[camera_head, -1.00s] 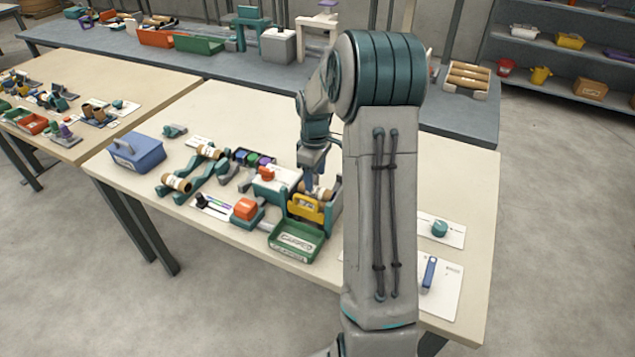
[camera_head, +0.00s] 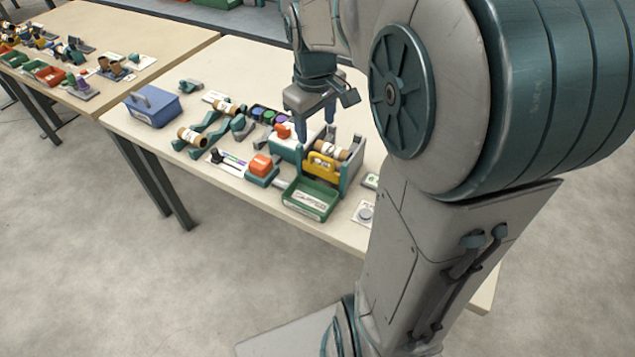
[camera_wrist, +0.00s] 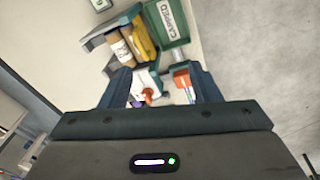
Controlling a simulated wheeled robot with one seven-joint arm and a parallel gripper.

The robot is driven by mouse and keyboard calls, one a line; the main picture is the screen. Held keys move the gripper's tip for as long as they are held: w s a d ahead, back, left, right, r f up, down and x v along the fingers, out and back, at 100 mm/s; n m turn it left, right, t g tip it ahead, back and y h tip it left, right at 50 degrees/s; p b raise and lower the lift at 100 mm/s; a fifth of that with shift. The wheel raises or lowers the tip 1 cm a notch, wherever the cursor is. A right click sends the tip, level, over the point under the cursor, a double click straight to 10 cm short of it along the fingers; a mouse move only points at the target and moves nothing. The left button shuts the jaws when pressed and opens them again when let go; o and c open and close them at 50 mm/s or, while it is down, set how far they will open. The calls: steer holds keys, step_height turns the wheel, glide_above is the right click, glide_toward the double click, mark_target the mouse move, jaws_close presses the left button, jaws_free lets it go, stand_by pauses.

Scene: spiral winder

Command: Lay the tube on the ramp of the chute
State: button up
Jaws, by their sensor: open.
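Brown cardboard tubes with white labels are in view. One tube (camera_head: 329,150) lies in a teal-and-grey walled unit that looks like the chute (camera_head: 345,174), behind its yellow front piece (camera_head: 322,167). In the wrist view the labelled tube (camera_wrist: 121,48) lies between the chute's walls beside the yellow piece (camera_wrist: 144,38). Two more tubes, one nearer (camera_head: 190,137) and one farther (camera_head: 222,108), rest on a teal stand. My gripper (camera_head: 310,115) is open and empty, pointing down, above and apart from the chute. The ramp surface under the tube is mostly hidden.
A green labelled tray (camera_head: 310,201) stands in front of the chute. A white box with a red knob (camera_head: 284,132) and an orange block on a teal base (camera_head: 261,165) are to its left. A blue bin (camera_head: 153,108) stands at the table's left. My arm hides the right side.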

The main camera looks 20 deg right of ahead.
steer(key=s+a+m+t, duration=0.1)
steer(key=s+a+m, duration=0.1)
steer(key=s, duration=0.5)
steer(key=s+a+f+m+t, duration=0.1)
steer(key=s+a+m, duration=0.1)
steer(key=s, duration=0.5)
steer(key=shift+s+a+f+y, duration=0.2)
steer(key=shift+s+a+y, duration=0.2)
steer(key=shift+a, duration=0.5)
steer(key=shift+w, duration=0.1)
steer(key=shift+c, duration=0.4)
